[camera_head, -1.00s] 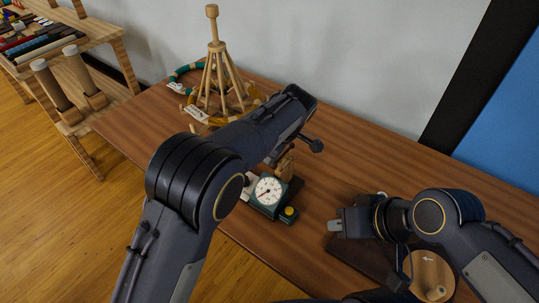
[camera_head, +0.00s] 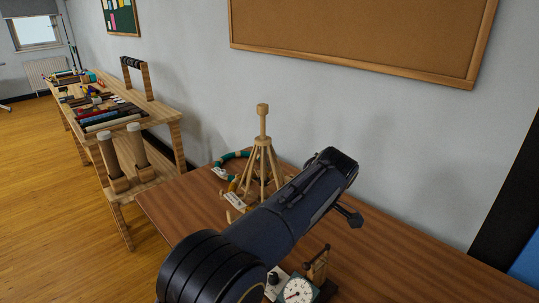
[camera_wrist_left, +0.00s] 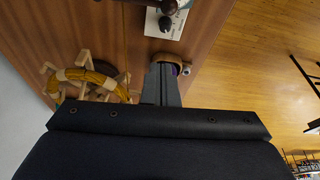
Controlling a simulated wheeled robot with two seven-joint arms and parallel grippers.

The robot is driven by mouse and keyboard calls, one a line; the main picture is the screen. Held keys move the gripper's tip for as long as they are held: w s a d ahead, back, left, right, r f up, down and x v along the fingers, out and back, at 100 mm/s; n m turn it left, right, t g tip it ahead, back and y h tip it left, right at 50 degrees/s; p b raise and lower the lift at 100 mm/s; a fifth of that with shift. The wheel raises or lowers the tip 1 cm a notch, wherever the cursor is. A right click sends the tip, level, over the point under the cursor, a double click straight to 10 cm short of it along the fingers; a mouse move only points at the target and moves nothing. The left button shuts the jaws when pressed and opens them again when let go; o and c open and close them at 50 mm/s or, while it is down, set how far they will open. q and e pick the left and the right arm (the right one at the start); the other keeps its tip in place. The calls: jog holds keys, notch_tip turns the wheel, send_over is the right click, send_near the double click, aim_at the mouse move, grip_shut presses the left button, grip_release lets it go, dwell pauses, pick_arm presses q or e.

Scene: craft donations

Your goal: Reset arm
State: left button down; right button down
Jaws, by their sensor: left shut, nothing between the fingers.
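My left arm reaches in from the bottom of the head view over the brown table (camera_head: 395,262), and its gripper is hidden there behind the arm. In the left wrist view the left gripper (camera_wrist_left: 163,80) is shut and empty. Its fingertips are close to a small round wooden item with purple in it (camera_wrist_left: 173,60); I cannot tell whether they touch. My right gripper is out of view.
A wooden stand (camera_head: 263,140) with a green ring (camera_head: 231,160) is beside my left arm. A dial gauge (camera_head: 298,291) sits near the arm at the bottom. A craft shelf (camera_head: 150,150) stands left. Open table lies right.

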pick_arm(q)
jog(key=s+a+r+m+h, duration=0.1)
jog(key=s+a+r+h, duration=0.15)
jog(key=a, duration=0.65)
jog(key=s+a+r+m+h, duration=0.1)
jog(key=s+a, duration=0.2)
jog(key=a, duration=0.5)
jog(key=s+a+r+m+h, duration=0.1)
jog(key=s+a+r+h, duration=0.15)
jog(key=a, duration=0.65)
jog(key=s+a+f+m+t, duration=0.1)
jog(key=s+a+f+m, duration=0.1)
jog(key=s, duration=0.8)
jog(key=s+a+f+m+t, duration=0.2)
jog(key=s+a+f, duration=0.2)
jog(key=s, duration=0.5)
jog(key=shift+s+a+f, duration=0.4)
jog(key=shift+f, duration=0.15)
